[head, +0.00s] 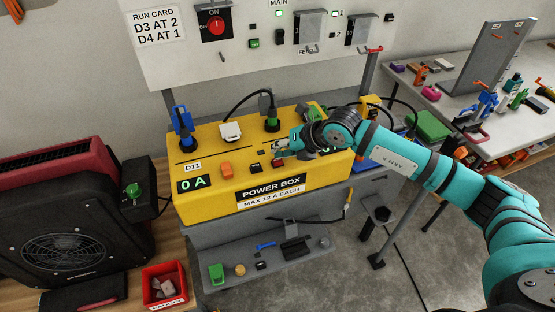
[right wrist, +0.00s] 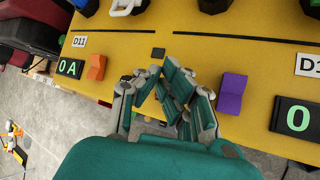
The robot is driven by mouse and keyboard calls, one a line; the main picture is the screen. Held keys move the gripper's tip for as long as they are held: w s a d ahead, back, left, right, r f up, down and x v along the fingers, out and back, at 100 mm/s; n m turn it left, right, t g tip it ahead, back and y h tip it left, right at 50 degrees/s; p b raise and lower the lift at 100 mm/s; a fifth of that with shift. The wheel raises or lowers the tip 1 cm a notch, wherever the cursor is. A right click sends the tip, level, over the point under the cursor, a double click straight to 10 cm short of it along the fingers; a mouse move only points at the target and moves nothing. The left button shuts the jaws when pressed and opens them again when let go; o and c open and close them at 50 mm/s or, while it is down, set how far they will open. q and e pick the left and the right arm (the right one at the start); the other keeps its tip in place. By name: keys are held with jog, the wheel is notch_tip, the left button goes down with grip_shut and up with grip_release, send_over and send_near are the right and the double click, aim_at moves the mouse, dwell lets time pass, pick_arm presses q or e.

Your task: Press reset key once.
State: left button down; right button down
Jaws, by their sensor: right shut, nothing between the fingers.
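The yellow power box (head: 215,206) stands on a grey bench, with a green 0 A display (head: 193,183) marked D11 at its left. A small dark key (head: 256,153) is on its top between the orange switch (head: 227,170) and my right gripper (head: 279,147). No reset label is readable. My right gripper is shut and empty, low over the box top; contact cannot be told. It hides part of the box. My left gripper is not in view.
Blue (head: 183,125), white (head: 231,131) and dark-green (head: 271,122) plugs stand along the box's back. A black fan unit (head: 65,230) is at the left. A red bin (head: 165,287) stands near the front. A wall panel (head: 255,60) with switches rises behind.

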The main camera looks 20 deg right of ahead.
jog(key=shift+f+b, duration=0.35)
jog(key=shift+f, duration=0.1)
dwell(0.5)
jog(key=shift+r, duration=0.1)
jog(key=shift+r+p, duration=0.4)
jog(key=shift+r, duration=0.35)
jog(key=shift+r, duration=0.1)
jog(key=shift+r+p, duration=1.45)
jog(key=shift+r, duration=1)
jog(key=shift+f, duration=0.1)
